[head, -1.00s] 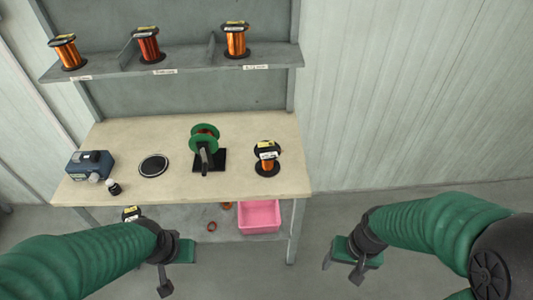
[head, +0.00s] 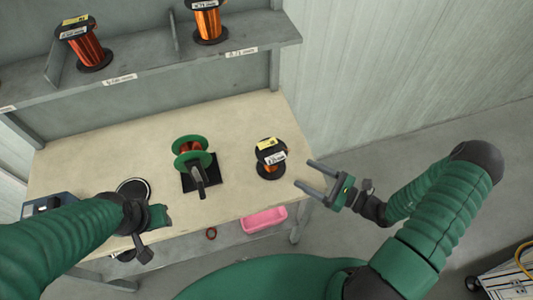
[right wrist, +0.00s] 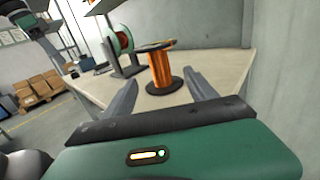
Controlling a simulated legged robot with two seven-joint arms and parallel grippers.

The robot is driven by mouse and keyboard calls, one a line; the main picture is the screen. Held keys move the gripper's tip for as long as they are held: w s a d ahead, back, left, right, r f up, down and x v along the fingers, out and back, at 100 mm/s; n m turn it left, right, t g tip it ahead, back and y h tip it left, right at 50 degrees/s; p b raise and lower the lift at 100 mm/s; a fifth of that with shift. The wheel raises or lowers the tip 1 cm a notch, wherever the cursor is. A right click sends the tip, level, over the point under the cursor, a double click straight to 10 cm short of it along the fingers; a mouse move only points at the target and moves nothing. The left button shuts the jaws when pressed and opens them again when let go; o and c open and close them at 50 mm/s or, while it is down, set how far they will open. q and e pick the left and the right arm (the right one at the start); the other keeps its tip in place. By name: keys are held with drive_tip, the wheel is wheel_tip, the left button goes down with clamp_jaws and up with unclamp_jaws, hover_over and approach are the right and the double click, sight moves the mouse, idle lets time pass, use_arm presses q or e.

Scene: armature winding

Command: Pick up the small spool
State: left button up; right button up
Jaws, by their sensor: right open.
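The small spool (head: 270,158), with black flanges, copper wire and a label on top, stands upright near the right end of the workbench (head: 110,145). My right gripper (head: 309,174) is open just right of it, its two fingers pointing at the spool and apart from it. In the right wrist view, the small spool (right wrist: 160,69) stands ahead, between and beyond the two open fingers (right wrist: 162,92). My left gripper (head: 152,232) hangs over the bench's front left part; its fingers do not show clearly.
A green spool on a black stand (head: 193,162) is left of the small spool. A shelf (head: 140,77) with copper spools (head: 85,48) is above the bench. A pink bin (head: 264,219) sits below. A dark blue device (head: 47,205) is at the far left.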

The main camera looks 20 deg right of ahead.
sight(270, 157)
drive_tip(key=x, duration=0.8)
drive_tip(key=shift+w+f, duration=0.2)
drive_tip(key=shift+f, duration=0.05)
drive_tip(key=x, duration=0.3)
drive_tip(key=p+x, duration=0.1)
drive_tip(key=shift+a+r, duration=0.2)
drive_tip(key=shift+a, duration=0.5)
drive_tip(key=shift+w+a+f, duration=0.1)
drive_tip(key=shift+w, duration=0.25)
drive_tip(key=c, duration=0.4)
clamp_jaws()
